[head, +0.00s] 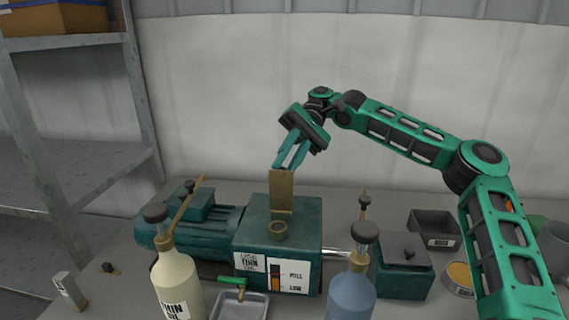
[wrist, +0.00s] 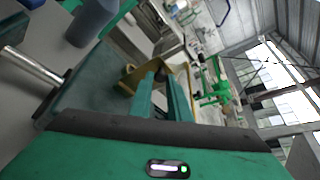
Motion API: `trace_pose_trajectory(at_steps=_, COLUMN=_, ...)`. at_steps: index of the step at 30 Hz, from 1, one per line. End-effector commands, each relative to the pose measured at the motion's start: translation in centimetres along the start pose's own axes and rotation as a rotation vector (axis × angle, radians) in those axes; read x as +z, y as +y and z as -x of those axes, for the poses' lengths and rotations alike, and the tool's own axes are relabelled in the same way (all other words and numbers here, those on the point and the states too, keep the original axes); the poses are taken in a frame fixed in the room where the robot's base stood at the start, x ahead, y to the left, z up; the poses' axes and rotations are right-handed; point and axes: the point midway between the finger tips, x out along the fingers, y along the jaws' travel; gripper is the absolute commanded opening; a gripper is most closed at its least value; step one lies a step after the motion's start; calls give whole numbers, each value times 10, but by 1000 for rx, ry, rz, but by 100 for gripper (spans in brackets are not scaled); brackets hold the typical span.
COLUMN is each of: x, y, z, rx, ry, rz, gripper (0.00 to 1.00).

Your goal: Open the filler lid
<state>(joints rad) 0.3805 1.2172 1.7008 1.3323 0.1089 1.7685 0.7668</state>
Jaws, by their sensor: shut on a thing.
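The filler lid (head: 281,190) is a flat brass plate standing nearly upright on top of the green gear housing (head: 300,213). The brass filler neck (head: 278,230) in front of it is uncovered, with a dark opening. My gripper (head: 284,167) reaches down from above and is shut on the upper edge of the lid. In the wrist view my two green fingers (wrist: 167,78) meet the brass lid (wrist: 126,78), which is partly hidden behind them.
A cream bottle labelled thin oil (head: 178,287) and a blue bottle (head: 350,292) stand in front of the housing. A green drain tap (head: 232,281) sits above a metal tray (head: 252,306). A dark bin (head: 435,228) and an orange-filled tin (head: 459,275) are at right.

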Motion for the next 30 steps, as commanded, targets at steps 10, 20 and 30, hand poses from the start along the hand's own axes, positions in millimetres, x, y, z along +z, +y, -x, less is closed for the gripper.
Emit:
trace_pose_trajectory(at_steps=10, x=1, y=0, z=1, rx=0, ry=2, rz=1, gripper=35)
trace_pose_trajectory(at_steps=20, x=7, y=-8, z=4, rx=1, ry=3, rz=3, gripper=35)
trace_pose_trajectory(at_steps=30, x=37, y=-53, z=-8, rx=3, ry=0, rz=2, gripper=35)
